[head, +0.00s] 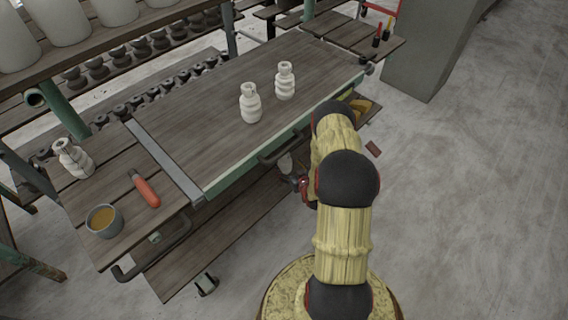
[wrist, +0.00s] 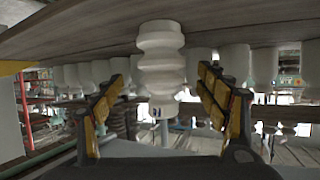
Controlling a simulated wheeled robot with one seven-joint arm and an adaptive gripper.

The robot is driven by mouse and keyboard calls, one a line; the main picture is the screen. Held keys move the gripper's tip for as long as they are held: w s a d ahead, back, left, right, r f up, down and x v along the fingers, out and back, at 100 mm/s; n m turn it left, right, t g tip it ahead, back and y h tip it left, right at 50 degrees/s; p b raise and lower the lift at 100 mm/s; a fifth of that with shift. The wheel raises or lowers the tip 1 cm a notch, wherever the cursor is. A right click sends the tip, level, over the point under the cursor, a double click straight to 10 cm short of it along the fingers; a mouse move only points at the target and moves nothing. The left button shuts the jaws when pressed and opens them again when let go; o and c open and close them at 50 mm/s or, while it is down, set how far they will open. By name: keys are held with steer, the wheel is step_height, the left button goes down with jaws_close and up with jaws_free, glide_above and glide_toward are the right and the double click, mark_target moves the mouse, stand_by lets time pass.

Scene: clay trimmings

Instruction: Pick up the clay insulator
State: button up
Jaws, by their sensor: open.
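In the wrist view, a pale ribbed clay insulator (wrist: 161,62) shows between the two fingers of my gripper (wrist: 162,80). The fingers are open with a clear gap on each side, and nothing is held. The view looks upside down, with the board at the top. In the head view, two pale insulators stand upright on the cart top, one nearer (head: 250,103) and one farther right (head: 285,81). I cannot tell which one the wrist view shows. My arm hides most of the gripper in the head view.
Another pale insulator (head: 73,158) is on the left side board, with an orange-handled tool (head: 145,190) and a grey cup (head: 103,221). The cart top (head: 190,125) has a front rail and handle. Large pale jars (head: 62,20) and dark pieces fill the racks behind.

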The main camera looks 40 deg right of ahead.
mark_target(288, 167)
steer(key=b+x, duration=0.1)
steer(key=x, duration=0.1)
steer(key=f+b+x, duration=0.1)
steer(key=x, duration=0.1)
steer(key=shift+a, duration=0.15)
steer(key=shift+w+b, duration=0.35)
steer(key=shift+w, duration=0.05)
steer(key=c, duration=1.8)
steer(key=shift+r, duration=0.15)
